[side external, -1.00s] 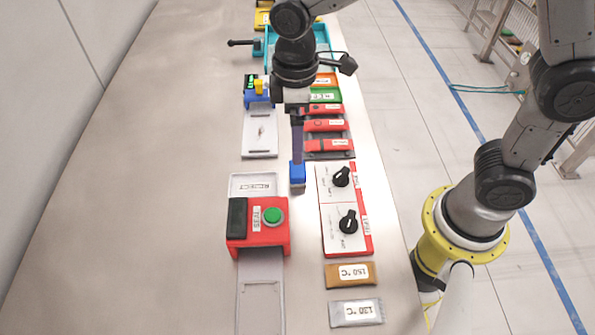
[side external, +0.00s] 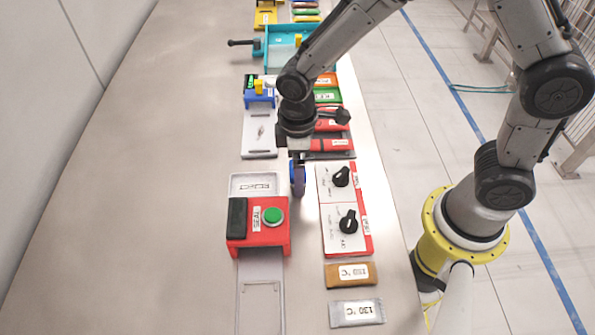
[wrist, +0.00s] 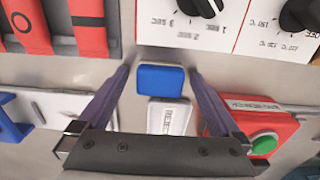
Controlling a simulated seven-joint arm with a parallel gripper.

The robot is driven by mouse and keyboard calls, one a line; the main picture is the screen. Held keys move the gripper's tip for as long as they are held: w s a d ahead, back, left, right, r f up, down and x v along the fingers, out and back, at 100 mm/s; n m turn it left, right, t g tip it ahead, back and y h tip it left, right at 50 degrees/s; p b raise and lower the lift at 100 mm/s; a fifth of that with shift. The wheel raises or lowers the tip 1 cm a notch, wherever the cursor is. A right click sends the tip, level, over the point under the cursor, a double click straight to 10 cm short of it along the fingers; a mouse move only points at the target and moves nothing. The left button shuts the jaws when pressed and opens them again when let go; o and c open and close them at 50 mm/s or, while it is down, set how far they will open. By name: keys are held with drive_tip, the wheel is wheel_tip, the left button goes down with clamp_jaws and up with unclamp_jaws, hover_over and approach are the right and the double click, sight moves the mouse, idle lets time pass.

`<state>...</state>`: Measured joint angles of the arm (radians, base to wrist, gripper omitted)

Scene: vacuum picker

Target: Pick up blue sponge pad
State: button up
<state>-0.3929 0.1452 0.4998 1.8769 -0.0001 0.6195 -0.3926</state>
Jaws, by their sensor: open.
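The blue sponge pad (wrist: 160,79) lies flat between the timer panel and the white reject tray (wrist: 170,116). In the wrist view it is between the two dark purple fingers of my gripper (wrist: 157,73), with a small gap showing on each side. The gripper is open and holds nothing. In the side view my gripper (side external: 298,188) is low over the table, just right of the reject tray (side external: 257,183). Its finger hides most of the pad there, and I cannot tell how far the tips are above the table.
A red box with a green button (side external: 273,215) stands left of the gripper. A white panel with black knobs (side external: 343,207) is close on its right. Red modules (side external: 332,145) sit behind. The table's left side is clear.

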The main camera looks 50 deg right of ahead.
drive_tip(key=c, duration=1.4)
drive_tip(key=shift+r, duration=0.15)
drive_tip(key=shift+r, duration=0.3)
wheel_tip(320, 180, up, 2)
drive_tip(key=s+d+r, duration=0.1)
drive_tip(key=s+r, duration=0.2)
drive_tip(key=s, duration=0.1)
drive_tip(key=s+d+r, duration=0.2)
drive_tip(key=s+r, duration=0.1)
drive_tip(key=s, duration=0.1)
drive_tip(key=s+d+r, duration=0.2)
drive_tip(key=s+r, duration=0.2)
drive_tip(key=s, duration=0.1)
drive_tip(key=shift+d, duration=0.2)
